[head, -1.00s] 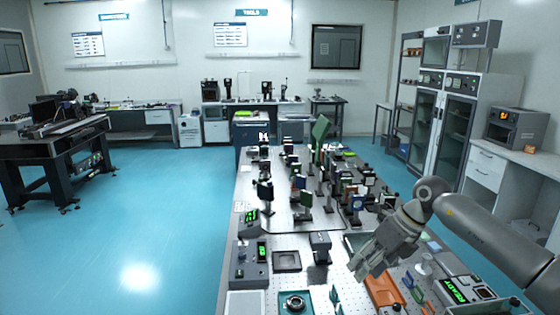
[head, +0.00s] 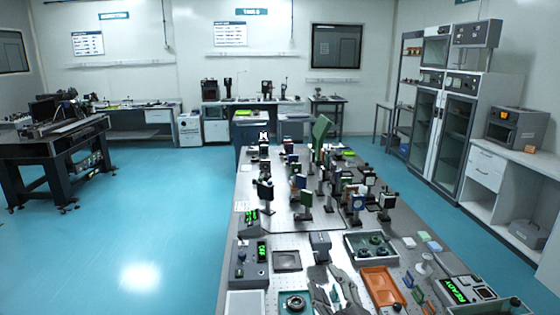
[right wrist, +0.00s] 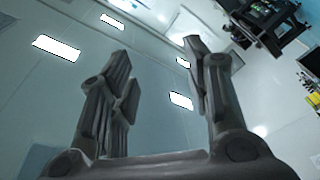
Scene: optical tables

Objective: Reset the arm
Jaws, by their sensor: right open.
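My right gripper (head: 333,285) shows at the bottom of the head view, over the near part of the optical table (head: 222,285). Only its fingers and part of its body are in the frame. In the right wrist view its two fingers (right wrist: 160,90) stand wide apart with nothing between them. Behind them that view shows wall, ceiling lamps and a tilted bit of the room. My left gripper is not in view.
The table holds several optical mounts (head: 304,192). A green-grey tray (head: 348,252) with round parts, an orange tray (head: 380,286) and a device reading READY (head: 464,290) lie near the right gripper. A grey control box (head: 248,262) stands left. Blue floor (head: 140,220) is clear.

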